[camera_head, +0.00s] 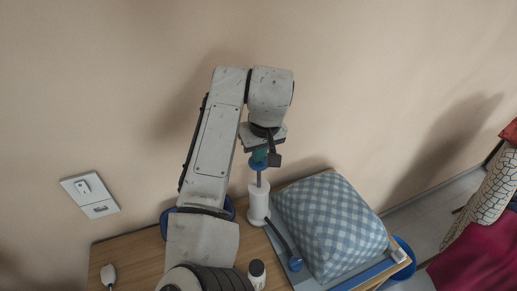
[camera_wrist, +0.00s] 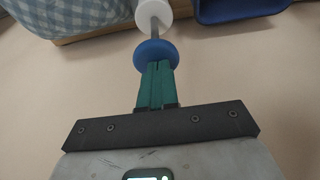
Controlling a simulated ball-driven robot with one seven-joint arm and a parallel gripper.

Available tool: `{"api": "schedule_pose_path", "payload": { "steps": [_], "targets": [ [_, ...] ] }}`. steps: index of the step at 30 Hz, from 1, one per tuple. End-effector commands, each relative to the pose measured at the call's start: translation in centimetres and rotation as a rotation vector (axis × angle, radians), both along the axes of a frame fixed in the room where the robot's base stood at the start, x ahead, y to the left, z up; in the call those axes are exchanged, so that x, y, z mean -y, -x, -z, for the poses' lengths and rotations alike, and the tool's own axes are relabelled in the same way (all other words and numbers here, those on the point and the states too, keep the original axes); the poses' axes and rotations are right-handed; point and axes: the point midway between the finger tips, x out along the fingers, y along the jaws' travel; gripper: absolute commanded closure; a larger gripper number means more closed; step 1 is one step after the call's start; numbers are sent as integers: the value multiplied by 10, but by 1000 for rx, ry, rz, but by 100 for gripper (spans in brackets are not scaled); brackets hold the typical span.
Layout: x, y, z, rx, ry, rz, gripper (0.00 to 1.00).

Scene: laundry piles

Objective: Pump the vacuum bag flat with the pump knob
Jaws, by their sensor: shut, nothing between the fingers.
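The vacuum bag (camera_head: 332,222) is a blue-and-white checked, puffed-up cushion shape on the table, and its edge shows in the wrist view (camera_wrist: 60,16). Left of it the white pump (camera_head: 258,204) stands upright. Its rod is drawn out and topped by the round blue pump knob (camera_head: 257,166), also in the wrist view (camera_wrist: 155,54). A dark hose (camera_head: 281,237) runs from the pump to a blue cap (camera_head: 295,263) at the bag. My gripper (camera_head: 260,155) is shut and empty, with its teal fingers (camera_wrist: 158,66) directly above the knob, touching or nearly so.
The wooden table (camera_head: 130,258) stands against a beige wall. A dark-capped bottle (camera_head: 257,274) is near the front and a white object (camera_head: 108,274) at the left. A blue container (camera_wrist: 237,9) is beside the pump, partly hidden by my arm in the head view. Laundry (camera_head: 478,250) lies at far right.

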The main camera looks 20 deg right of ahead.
Motion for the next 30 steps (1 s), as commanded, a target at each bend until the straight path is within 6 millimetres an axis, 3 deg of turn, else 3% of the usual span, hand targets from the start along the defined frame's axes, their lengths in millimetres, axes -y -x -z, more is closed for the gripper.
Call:
{"api": "schedule_pose_path", "payload": {
  "steps": [5, 12, 15, 30],
  "targets": [
    [1, 0, 10, -2, 2, 1, 100],
    [1, 1, 63, -6, 3, -1, 100],
    [0, 1, 77, -5, 2, -1, 100],
    [0, 2, 85, -11, -3, 0, 100]
  ]
}}
